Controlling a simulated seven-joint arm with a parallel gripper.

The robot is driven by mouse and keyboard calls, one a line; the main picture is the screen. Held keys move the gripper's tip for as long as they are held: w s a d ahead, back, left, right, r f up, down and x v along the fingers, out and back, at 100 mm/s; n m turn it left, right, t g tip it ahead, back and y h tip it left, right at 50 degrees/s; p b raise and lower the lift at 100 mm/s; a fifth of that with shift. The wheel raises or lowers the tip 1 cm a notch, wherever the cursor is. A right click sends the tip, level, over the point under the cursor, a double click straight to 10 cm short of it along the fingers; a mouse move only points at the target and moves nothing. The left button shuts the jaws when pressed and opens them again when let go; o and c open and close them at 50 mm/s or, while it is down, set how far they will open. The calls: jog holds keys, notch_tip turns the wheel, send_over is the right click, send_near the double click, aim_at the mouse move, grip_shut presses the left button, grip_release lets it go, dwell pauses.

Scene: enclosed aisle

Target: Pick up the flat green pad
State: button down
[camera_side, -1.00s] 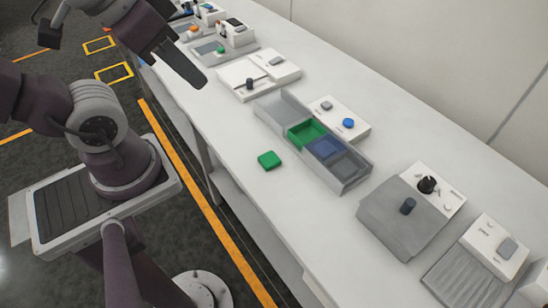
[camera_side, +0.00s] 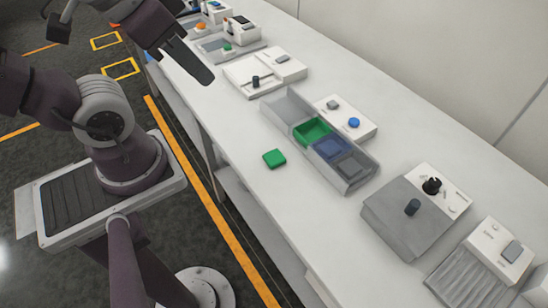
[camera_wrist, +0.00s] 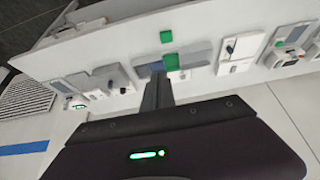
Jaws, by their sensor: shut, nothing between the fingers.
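The flat green pad (camera_side: 274,158) lies on the white bench near its front edge, just in front of a grey divided tray (camera_side: 365,183). In the wrist view the pad (camera_wrist: 166,36) shows as a small green square beyond the tray's green compartment (camera_wrist: 171,62). My gripper (camera_side: 208,76) is shut and empty, above the bench to the upper left of the pad and clearly apart from it. In the wrist view its dark fingers (camera_wrist: 157,88) are together, pointing toward the tray.
The tray has green, blue and grey compartments. Bench around the pad is clear.

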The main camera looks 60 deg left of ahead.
jog(key=c, duration=0.7)
grip_release()
jog(key=m+g, duration=0.6)
jog(key=m, duration=1.3)
send_over(274, 156)
jog(key=f, duration=2.6)
jog(key=shift+w+d, duration=0.1)
jog(key=shift+d, duration=0.25)
jog(key=f, duration=0.6)
jog(key=shift+a+f, duration=0.25)
jog(key=shift+f, duration=0.05)
